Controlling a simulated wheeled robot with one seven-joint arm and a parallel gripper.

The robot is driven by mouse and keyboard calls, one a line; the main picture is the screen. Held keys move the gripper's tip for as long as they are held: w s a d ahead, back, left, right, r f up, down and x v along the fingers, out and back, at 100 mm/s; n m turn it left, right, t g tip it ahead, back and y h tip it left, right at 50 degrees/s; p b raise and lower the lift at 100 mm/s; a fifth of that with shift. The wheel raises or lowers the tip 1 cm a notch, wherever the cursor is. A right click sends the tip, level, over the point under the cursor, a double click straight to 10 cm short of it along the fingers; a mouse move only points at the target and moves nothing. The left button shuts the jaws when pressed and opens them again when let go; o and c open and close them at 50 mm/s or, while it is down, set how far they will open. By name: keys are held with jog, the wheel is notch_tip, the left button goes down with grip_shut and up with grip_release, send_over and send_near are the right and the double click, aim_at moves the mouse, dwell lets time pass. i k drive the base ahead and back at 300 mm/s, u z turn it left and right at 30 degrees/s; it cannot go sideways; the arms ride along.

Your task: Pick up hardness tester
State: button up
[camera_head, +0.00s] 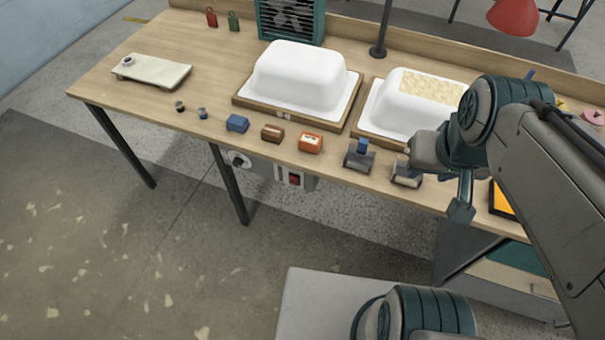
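I cannot tell for sure which thing is the hardness tester. Several small items line the bench's front edge: a blue block (237,123), a brown block (272,134), an orange block with a pale top face (311,143), a dark grey item with a blue top (358,156) and another grey item (406,176) beside my arm. My gripper (460,212) points down at the bench's front edge, right of these items. It appears empty. Its fingers are seen edge-on, so their opening is unclear.
The wooden bench (150,45) holds two white tub shells (298,75) on wooden bases, the right one partly behind my arm. A pale board (152,71), two small jars (180,106), a fan box (291,20) and a dark post (380,30) also stand there. The bench's left part is mostly clear.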

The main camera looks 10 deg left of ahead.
aim_at(309, 142)
jog(key=u, duration=0.95)
jog(key=i, duration=0.8)
jog(key=z, duration=1.9)
jog(key=k, duration=0.65)
jog(key=u, duration=0.95)
jog(key=i, duration=0.2)
jog(key=u, duration=0.1)
